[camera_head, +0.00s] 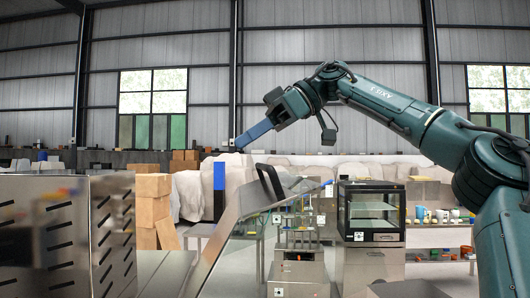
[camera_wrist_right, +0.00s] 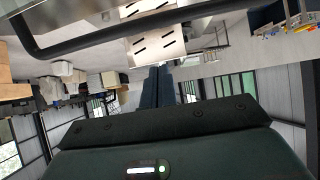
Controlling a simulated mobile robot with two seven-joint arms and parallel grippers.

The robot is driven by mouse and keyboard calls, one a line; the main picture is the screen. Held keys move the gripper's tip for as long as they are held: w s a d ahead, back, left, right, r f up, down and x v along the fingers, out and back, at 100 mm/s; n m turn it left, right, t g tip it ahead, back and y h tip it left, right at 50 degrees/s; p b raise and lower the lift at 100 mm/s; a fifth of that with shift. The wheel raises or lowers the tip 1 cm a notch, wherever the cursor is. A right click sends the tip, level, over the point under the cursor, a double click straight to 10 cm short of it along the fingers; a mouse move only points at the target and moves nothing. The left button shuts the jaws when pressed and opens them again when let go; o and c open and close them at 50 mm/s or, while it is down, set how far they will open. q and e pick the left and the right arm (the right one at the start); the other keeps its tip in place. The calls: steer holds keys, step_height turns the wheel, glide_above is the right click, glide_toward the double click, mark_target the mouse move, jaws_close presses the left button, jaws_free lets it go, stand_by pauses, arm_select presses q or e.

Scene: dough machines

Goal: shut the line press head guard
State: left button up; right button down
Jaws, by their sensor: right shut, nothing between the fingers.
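The line press head guard (camera_head: 226,228) looks like a clear panel with a pale metal edge, standing tilted up in the middle of the head view. A black bar handle (camera_head: 268,181) sits near its upper edge; what looks like the same bar crosses the top of the right wrist view (camera_wrist_right: 110,42). My right gripper (camera_head: 241,146) comes in from the right, above and left of the handle in the picture. Its blue fingers are together and empty, also in the right wrist view (camera_wrist_right: 157,71). I cannot tell its exact distance from the guard. My left gripper is out of view.
A slotted steel housing (camera_head: 110,232) stands at the left. Cardboard boxes (camera_head: 153,208) are stacked behind it. A black-framed glass cabinet (camera_head: 372,212) and a shelf of coloured cups (camera_head: 440,216) stand at the right. The air around my right gripper looks clear.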

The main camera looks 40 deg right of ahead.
mark_target(266, 186)
steer(key=shift+s+d+f, duration=0.45)
steer(key=shift+d+f, duration=0.15)
steer(key=shift+f, duration=0.05)
steer(key=shift+s+d+f, duration=0.4)
steer(key=shift+d+f, duration=0.15)
steer(key=shift+f, duration=0.15)
